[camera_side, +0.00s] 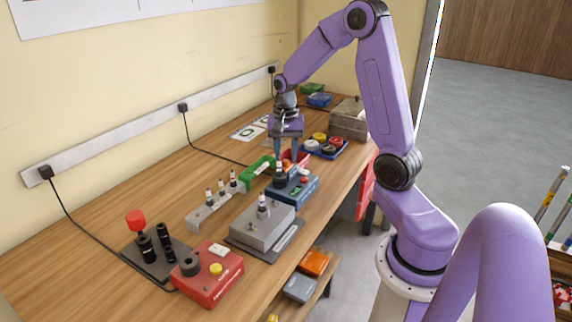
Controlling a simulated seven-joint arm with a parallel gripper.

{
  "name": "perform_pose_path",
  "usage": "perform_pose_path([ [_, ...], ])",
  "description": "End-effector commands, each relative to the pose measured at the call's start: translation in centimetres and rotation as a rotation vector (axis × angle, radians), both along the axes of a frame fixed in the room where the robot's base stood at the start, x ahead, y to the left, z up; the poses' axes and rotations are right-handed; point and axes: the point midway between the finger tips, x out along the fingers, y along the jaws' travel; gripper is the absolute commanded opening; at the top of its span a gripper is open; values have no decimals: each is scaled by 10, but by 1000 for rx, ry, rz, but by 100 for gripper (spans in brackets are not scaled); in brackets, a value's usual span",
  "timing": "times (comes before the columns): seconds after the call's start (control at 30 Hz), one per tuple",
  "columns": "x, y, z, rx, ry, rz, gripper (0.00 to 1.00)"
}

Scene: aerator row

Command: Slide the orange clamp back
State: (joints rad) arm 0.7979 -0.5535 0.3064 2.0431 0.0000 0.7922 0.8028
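My gripper (286,160) points down over the middle of the workbench. Its two blue fingers are apart, and the tips are just above and behind a blue device (300,192). A dark cylinder with a pale top (280,178) stands on the device's left side, close below the fingertips.
A green block (259,167) and a grey rack with several upright parts (215,206) lie left. A grey metal block (261,226) and a red box (207,274) are nearer. A blue tray of round parts (325,150) and a grey-brown box (349,119) stand behind right.

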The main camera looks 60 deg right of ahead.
Motion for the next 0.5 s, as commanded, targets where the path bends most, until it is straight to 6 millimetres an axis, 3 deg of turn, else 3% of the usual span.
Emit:
perform_pose_path([
  [0.5,0,0,-8,0,1,-1,37],
])
